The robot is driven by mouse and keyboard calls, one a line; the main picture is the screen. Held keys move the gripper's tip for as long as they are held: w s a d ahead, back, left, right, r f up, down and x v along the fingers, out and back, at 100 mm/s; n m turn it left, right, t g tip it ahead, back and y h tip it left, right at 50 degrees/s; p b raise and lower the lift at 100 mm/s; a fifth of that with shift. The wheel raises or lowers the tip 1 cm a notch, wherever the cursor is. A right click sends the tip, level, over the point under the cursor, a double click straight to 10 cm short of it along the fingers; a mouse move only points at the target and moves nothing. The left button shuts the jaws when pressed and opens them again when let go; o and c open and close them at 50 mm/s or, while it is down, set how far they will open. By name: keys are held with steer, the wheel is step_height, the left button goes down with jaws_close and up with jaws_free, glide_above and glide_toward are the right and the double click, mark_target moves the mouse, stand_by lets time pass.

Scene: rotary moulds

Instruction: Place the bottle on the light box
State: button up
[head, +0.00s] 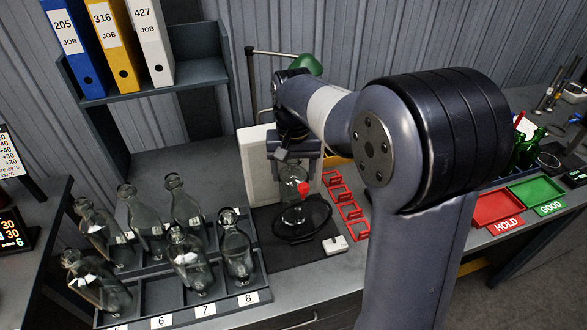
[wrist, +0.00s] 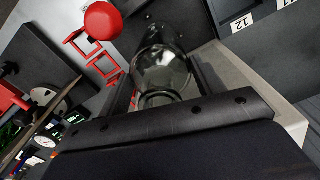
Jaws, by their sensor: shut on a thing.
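A clear glass bottle (head: 289,184) is between the jaws of my gripper (head: 292,160), in front of a pale upright box (head: 254,170), which looks like the light box. My gripper is shut on the bottle. In the wrist view the bottle (wrist: 163,72) lies between the two fingers (wrist: 160,85), and a pale box edge (wrist: 289,118) shows to the right. Below the bottle is a round black plate (head: 314,232) on a dark base. I cannot tell whether the bottle touches the plate. A red ball (head: 303,188) partly covers the bottle in the head view.
A numbered rack (head: 234,299) with several clear bottles stands at the left; one front slot is empty. Red holders (head: 350,214) line the right of the black plate. A small white block (head: 335,245) lies in front. Red HOLD (head: 497,208) and green GOOD (head: 538,191) trays are further right.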

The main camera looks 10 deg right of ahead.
steer(key=o, duration=1.8)
steer(key=shift+f, duration=0.1)
step_height(320, 180, up, 12)
steer(key=shift+r, duration=0.15)
